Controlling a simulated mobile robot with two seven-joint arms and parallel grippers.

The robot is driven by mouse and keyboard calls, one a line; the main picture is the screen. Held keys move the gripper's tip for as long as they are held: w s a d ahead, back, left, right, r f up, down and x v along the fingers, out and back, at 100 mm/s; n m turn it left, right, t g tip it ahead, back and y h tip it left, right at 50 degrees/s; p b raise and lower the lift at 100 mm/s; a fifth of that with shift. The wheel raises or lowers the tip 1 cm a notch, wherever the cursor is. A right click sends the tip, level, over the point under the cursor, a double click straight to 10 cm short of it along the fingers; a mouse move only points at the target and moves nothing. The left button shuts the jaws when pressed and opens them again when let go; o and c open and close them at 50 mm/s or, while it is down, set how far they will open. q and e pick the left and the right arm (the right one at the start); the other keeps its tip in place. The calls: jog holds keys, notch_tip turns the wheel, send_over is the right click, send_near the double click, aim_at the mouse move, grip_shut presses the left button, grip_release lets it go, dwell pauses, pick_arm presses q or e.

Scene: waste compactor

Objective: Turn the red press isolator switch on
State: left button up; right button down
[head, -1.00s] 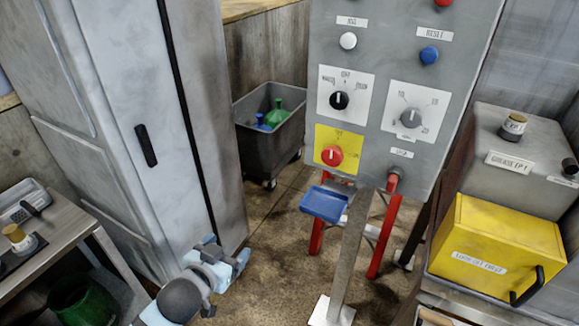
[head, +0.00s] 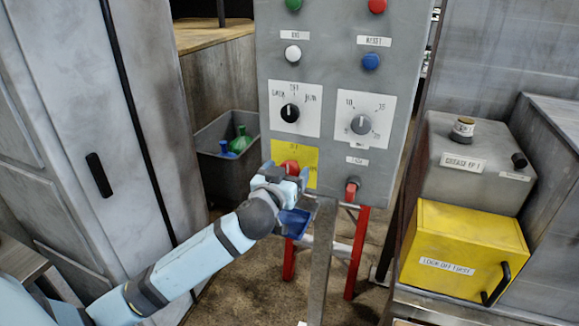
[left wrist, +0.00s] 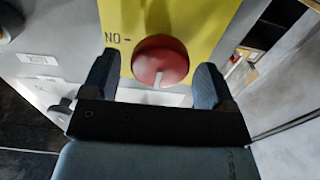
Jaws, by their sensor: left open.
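The red isolator switch (head: 290,166) sits on a yellow plate (head: 303,151) low on the grey control panel. My left gripper (head: 284,182) is at the switch and hides part of it in the head view. In the left wrist view the round red knob (left wrist: 160,60) lies between the tips of my open fingers (left wrist: 158,72), with a gap on each side. Its white mark points down in that view, while a label that reads ON upside down is to its left. I cannot tell how deep the fingers reach around the knob. My right gripper is not in view.
Above the switch are a black selector knob (head: 289,113), a grey dial (head: 361,124) and a blue button (head: 371,61). A grey cabinet (head: 95,110) stands left, a yellow box (head: 463,243) right.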

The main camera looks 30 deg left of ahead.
pick_arm(q)
jog(key=shift+x, duration=0.95)
jog(key=shift+d, duration=0.1)
jog(key=shift+c, duration=0.3)
jog(key=c, duration=0.8)
